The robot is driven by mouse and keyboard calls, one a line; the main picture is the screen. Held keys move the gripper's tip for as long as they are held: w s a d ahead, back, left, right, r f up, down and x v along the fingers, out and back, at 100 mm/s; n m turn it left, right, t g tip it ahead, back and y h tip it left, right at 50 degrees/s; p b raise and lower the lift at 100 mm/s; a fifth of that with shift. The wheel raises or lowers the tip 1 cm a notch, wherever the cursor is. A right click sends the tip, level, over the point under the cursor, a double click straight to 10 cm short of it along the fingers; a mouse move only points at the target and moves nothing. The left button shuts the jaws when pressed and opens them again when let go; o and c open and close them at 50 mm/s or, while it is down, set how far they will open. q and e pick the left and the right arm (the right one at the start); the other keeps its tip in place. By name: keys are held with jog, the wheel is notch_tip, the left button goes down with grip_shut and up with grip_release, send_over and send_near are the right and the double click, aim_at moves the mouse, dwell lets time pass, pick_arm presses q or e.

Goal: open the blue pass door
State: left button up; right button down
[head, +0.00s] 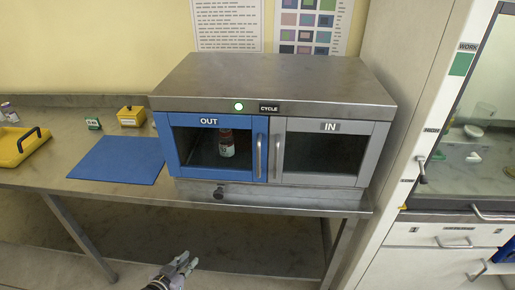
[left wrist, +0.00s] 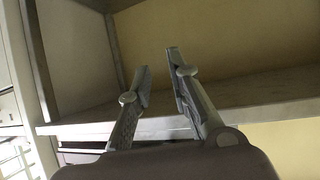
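The blue pass door (head: 187,150), marked OUT, is the left door of a steel cabinet (head: 270,80) on the bench. It looks shut, with a vertical handle (head: 259,155) on its right edge. Behind its glass stands a bottle (head: 226,145) with a pale label. My left gripper (head: 185,264) is low in front of the bench, below and apart from the door. Its two fingers are apart and empty, which the left wrist view also shows (left wrist: 158,80). My right gripper is not in view.
A grey door (head: 330,152) marked IN is beside the blue one, with its own handle (head: 278,155). A fume hood (head: 480,150) stands right.

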pick_arm(q)
jog(key=w+d+r+m+t+h, duration=0.1)
jog(key=w+d+r+h, duration=0.1)
jog(key=r, duration=0.7)
jog(key=w+d+r+m+t+h, duration=0.1)
jog(key=d+r, duration=0.2)
jog(key=r, duration=0.5)
notch_tip(320, 180, up, 16)
jog(key=m+t+h+p, duration=0.1)
jog(key=m+h+p, duration=0.1)
jog(key=h+p, duration=0.25)
send_over(259, 174)
jog(key=shift+w+a+y+p, duration=0.1)
jog(key=shift+w+y+p, duration=0.15)
jog(key=shift+w+p, duration=0.15)
jog(key=shift+s, duration=0.1)
jog(key=shift+c, duration=0.6)
grip_shut()
